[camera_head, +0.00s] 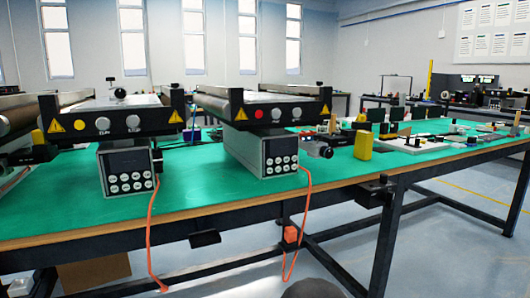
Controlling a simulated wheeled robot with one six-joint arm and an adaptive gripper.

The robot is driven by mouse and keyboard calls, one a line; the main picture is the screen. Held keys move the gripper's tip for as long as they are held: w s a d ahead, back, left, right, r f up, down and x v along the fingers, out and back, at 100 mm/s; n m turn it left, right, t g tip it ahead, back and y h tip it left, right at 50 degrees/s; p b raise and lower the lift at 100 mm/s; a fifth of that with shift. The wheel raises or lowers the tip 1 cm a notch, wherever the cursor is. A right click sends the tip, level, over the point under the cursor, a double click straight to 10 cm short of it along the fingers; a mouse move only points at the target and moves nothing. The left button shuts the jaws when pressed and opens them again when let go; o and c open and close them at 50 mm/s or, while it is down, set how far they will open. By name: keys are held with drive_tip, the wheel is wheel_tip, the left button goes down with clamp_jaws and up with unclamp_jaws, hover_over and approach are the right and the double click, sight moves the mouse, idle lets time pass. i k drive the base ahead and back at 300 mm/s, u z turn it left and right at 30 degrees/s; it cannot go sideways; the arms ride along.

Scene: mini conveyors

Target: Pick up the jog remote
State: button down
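I cannot tell for sure which thing is the jog remote. A small yellow upright object (363,146) stands on the green table top, right of the conveyors. A small orange block (291,234) shows below the table's front edge beside a hanging orange cable. A small dark object with a knob (119,94) lies on top of the left conveyor. My gripper is not in view. A dark rounded shape at the bottom edge may be part of my own body.
Two mini conveyors stand on control boxes, the left one (126,170) and the right one (265,154), on a green-topped table (210,202). Orange cables (152,235) hang over its front edge. Many small parts crowd the right side. The green strip before the boxes is clear.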

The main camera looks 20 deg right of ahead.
sight(363, 141)
drive_tip(key=z, duration=1.3)
drive_tip(key=k, duration=0.45)
drive_tip(key=z, duration=0.4)
drive_tip(key=i, duration=0.35)
drive_tip(key=z, duration=0.05)
